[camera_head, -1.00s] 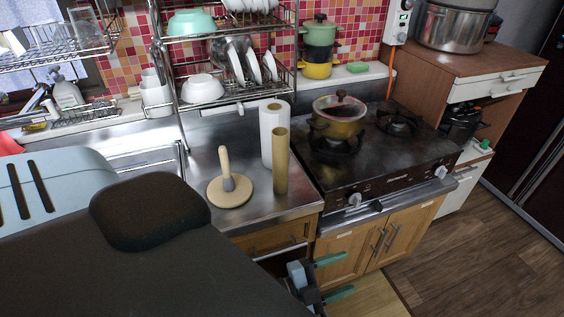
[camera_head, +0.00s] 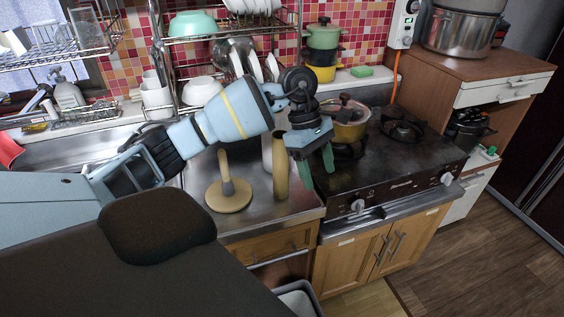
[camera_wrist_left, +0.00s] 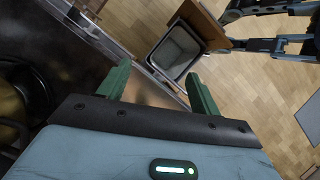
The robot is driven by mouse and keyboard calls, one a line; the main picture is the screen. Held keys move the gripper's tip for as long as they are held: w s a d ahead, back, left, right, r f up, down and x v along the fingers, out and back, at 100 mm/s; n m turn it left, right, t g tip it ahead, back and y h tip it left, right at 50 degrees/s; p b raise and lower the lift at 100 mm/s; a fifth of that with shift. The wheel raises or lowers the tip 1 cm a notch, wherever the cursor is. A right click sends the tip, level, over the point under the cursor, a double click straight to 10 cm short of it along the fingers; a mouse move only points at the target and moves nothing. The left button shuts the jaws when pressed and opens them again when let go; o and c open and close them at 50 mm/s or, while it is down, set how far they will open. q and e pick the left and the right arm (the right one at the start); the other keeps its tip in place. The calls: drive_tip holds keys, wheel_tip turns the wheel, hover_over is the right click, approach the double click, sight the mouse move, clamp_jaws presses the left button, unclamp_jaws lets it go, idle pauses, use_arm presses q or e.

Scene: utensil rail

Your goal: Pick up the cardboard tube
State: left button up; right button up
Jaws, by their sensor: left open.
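The cardboard tube (camera_head: 281,172) is tan and stands upright on the steel counter in the head view. A white paper roll (camera_head: 267,153) stands just behind it, mostly hidden by my left arm. My left gripper (camera_head: 317,176) has green fingers and is open and empty. In the head view it hangs just right of the tube, over the edge between counter and stove, with a gap between. In the left wrist view the open fingers (camera_wrist_left: 156,82) are spread wide with nothing between them, and I cannot see the tube there. My right gripper is not in view.
A wooden disc stand with an upright post (camera_head: 228,190) is left of the tube. A yellow pot (camera_head: 350,124) sits on the stove (camera_head: 400,165) behind my gripper. A dish rack (camera_head: 180,100) rises behind. A grey bin (camera_wrist_left: 173,52) is below in the wrist view.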

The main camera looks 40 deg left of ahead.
sight(279, 147)
use_arm(q)
drive_tip(key=a+r+y, duration=0.5)
drive_tip(key=a+r, duration=0.3)
drive_tip(key=a, duration=0.4)
drive_tip(key=shift+f, duration=4)
drive_tip(key=shift+c, duration=0.4)
drive_tip(key=c, duration=1.2)
